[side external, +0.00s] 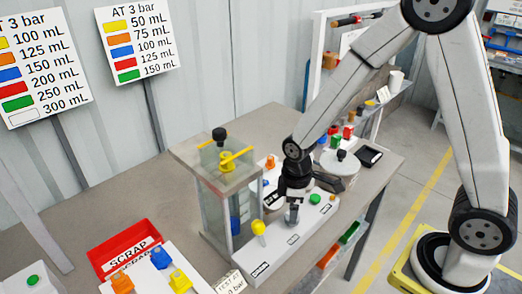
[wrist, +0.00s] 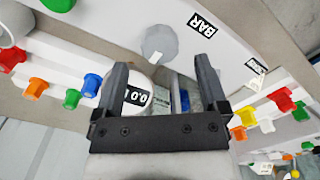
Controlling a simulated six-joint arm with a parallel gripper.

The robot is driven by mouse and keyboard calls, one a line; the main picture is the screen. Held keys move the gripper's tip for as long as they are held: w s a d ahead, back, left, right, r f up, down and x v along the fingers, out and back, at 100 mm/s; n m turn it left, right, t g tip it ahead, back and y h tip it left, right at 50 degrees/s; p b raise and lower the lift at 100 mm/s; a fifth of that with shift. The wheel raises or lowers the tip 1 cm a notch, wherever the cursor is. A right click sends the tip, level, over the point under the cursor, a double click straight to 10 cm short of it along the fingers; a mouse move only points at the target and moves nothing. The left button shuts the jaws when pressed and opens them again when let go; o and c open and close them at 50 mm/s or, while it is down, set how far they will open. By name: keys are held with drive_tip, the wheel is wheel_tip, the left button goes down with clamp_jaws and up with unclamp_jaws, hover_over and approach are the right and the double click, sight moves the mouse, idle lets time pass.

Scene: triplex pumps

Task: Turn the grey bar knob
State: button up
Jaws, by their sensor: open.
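The grey bar knob (wrist: 160,43) sits on a white panel, next to a label reading BAR, at the upper middle of the wrist view. It is a round grey knob with a pale mark on it. My gripper (wrist: 161,68) is open, with one finger on each side below the knob in the picture; nothing is between the fingertips. I cannot tell its height above the panel. In the side view my gripper (side external: 296,198) is over the white panel (side external: 277,248), close above a small grey part that looks like the knob.
A round display reading 0.0 (wrist: 137,97) shows between the fingers. The panel also carries a yellow knob (side external: 258,228) and a green button (side external: 315,199). A clear tank (side external: 215,205) stands to the left. A red SCRAP bin (side external: 125,248) and coloured parts lie farther left.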

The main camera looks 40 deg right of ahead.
drive_tip(key=shift+r, duration=2.25)
drive_tip(key=shift+s+d+r+m+t, duration=0.35)
drive_tip(key=shift+s+m, duration=0.15)
drive_tip(key=shift+m, duration=0.2)
drive_tip(key=shift+s+d+r+m+t, duration=0.35)
drive_tip(key=shift+s+m, duration=0.4)
drive_tip(key=shift+m, duration=0.3)
drive_tip(key=shift+s+d+r+m+t, duration=0.15)
drive_tip(key=shift+s+d+m+t, duration=0.2)
drive_tip(key=shift+s+m, duration=0.5)
drive_tip(key=shift+s+d+r+m+t, duration=0.25)
drive_tip(key=shift+s+d+m, duration=0.3)
drive_tip(key=shift+m, duration=0.65)
drive_tip(key=shift+a, duration=0.1)
